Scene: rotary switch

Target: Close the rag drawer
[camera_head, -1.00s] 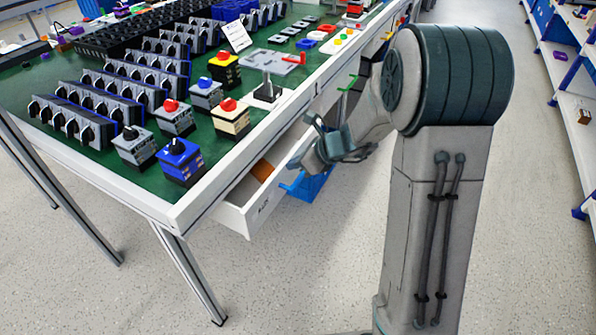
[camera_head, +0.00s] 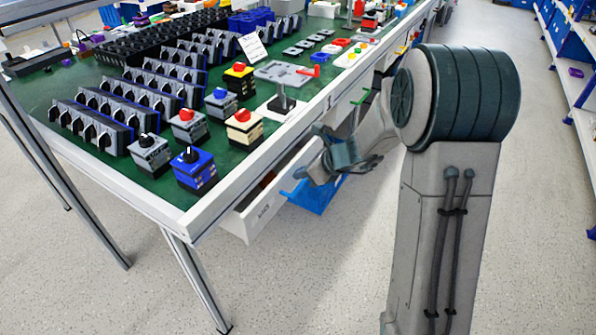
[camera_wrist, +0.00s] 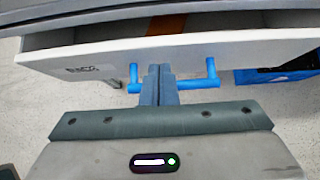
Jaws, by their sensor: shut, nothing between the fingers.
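The rag drawer (camera_head: 262,208) is a white drawer under the green-topped workbench, standing partly open. Its white front (camera_wrist: 75,63) shows a printed label on the left in the wrist view, and an orange-brown thing (camera_wrist: 166,24) lies inside. A blue bar handle (camera_wrist: 205,82) juts from the front. My gripper (camera_head: 300,174) is at the drawer front. In the wrist view its fingers (camera_wrist: 158,76) are closed together, empty, between the two handle posts. They overlap the handle bar; I cannot tell whether they touch the drawer face.
A blue bin (camera_head: 318,192) is beyond the drawer under the bench. The workbench (camera_head: 120,180) holds rows of black rotary switches and several coloured ones near its edge. A green handle (camera_head: 361,96) sticks out farther along the bench. The floor right of the bench is clear up to shelves.

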